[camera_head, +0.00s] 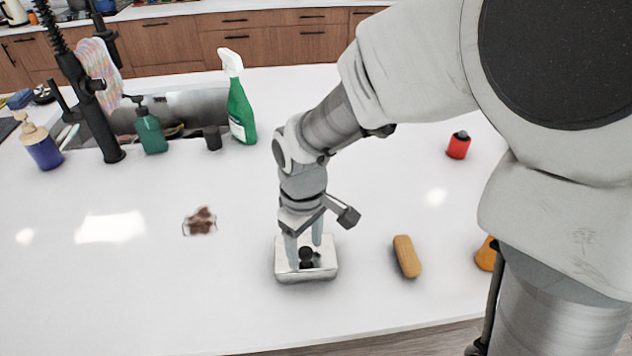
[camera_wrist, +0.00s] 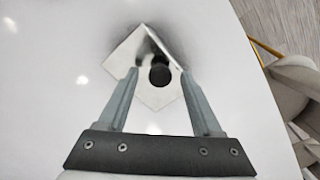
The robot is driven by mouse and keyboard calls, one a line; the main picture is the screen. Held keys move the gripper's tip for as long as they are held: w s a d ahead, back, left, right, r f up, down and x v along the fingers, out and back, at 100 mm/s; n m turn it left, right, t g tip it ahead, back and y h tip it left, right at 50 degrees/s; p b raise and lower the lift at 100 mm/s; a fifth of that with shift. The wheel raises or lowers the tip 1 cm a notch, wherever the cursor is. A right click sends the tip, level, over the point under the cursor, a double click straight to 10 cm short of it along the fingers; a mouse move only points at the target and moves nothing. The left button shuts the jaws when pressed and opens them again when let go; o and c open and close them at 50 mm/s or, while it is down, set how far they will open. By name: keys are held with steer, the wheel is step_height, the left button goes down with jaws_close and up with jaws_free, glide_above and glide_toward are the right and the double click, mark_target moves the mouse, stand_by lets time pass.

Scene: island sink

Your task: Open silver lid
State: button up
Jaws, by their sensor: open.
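A small silver box with a shiny lid (camera_head: 329,270) stands on the white counter, near the middle of the head view. A round black knob (camera_head: 306,254) sits on the lid. In the wrist view the silver lid (camera_wrist: 157,97) is tilted in the picture, with the dark knob (camera_wrist: 160,75) near its middle. My gripper (camera_head: 304,246) is above the box, pointing down, with its fingers spread and empty. In the wrist view the knob appears between the fingertips; I cannot tell whether they touch it. One finger partly covers the lid in the head view.
A red object (camera_head: 458,146) stands further back. A green spray bottle (camera_head: 239,108) and soap dispenser (camera_head: 151,131) stand by the sink.

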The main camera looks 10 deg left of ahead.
jaws_close()
stand_by(1.4)
